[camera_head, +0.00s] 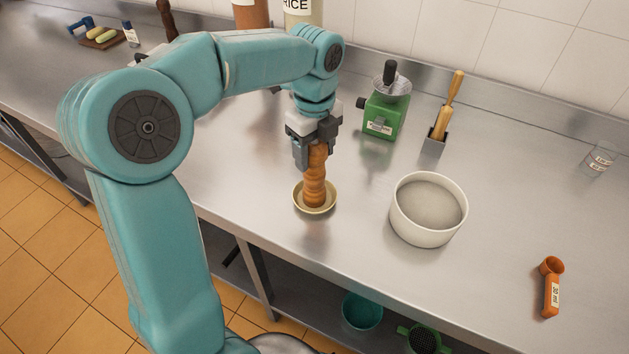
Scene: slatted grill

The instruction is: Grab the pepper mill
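The pepper mill (315,180) is a turned, orange-brown wooden piece, roughly upright. Its foot is over or in a small pale-yellow dish (299,204) on the steel counter; I cannot tell whether it touches the dish. My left gripper (317,151) points down from above, its grey fingers on either side of the mill's upper part. It looks shut on the mill, and the mill's top is hidden by the fingers. My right gripper is not in view.
A green grinder (381,117) and a holder with a wooden-handled tool (440,122) stand behind. A white bowl (428,235) is to the right. An orange measuring scoop (551,289) and a small glass (600,158) lie farther right. The counter's front edge runs below the dish.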

